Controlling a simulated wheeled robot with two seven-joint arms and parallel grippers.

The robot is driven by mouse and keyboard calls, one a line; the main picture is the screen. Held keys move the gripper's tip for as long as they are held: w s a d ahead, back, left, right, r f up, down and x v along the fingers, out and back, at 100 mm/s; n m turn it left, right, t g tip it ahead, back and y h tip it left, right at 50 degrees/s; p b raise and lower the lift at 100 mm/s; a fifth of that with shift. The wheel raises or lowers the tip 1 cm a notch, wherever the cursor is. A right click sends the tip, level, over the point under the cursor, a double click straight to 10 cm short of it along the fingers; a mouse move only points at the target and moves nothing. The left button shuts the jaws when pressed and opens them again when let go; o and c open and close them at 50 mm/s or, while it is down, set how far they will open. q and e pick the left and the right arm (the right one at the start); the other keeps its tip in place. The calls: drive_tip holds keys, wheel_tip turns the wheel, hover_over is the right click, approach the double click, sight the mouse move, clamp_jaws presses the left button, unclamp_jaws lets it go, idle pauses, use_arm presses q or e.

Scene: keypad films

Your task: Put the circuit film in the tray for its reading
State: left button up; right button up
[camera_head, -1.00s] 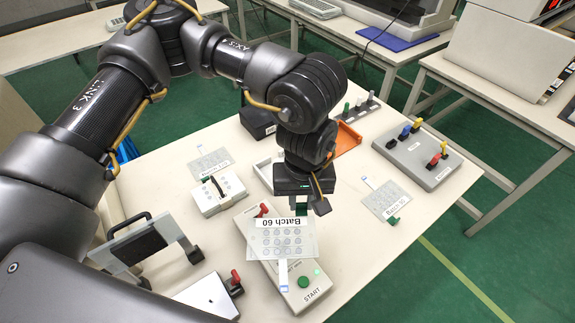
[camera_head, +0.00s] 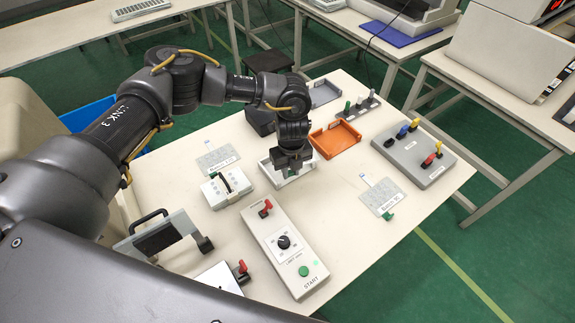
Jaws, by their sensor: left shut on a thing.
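My left gripper (camera_head: 286,172) is shut and points down over the white tray (camera_head: 267,175). The film marked Batch 60 that it carried is hidden or too small to make out behind the gripper; I cannot tell whether it touches the tray floor. An orange tray (camera_head: 335,140) and a grey tray (camera_head: 321,93) stand behind and to the right. The tester (camera_head: 285,250) with its dial, red lever and green START button has no film on it, and a small green light shows. My right gripper is not in view.
Other films lie on the table at left (camera_head: 217,158) and right (camera_head: 381,197). A white punched box with a black handle (camera_head: 226,187) stands close left of the white tray. A grey switch panel (camera_head: 422,157) is at right. The table's front right is clear.

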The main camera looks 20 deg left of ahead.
use_arm(q)
drive_tip(key=shift+w+a+f+n, duration=0.15)
drive_tip(key=shift+a+n, duration=0.1)
drive_tip(key=shift+n, duration=0.3)
drive_tip(key=shift+w+a+f+n, duration=0.15)
drive_tip(key=shift+a+n, duration=0.1)
drive_tip(key=shift+n, duration=0.3)
drive_tip(key=shift+f, duration=0.1)
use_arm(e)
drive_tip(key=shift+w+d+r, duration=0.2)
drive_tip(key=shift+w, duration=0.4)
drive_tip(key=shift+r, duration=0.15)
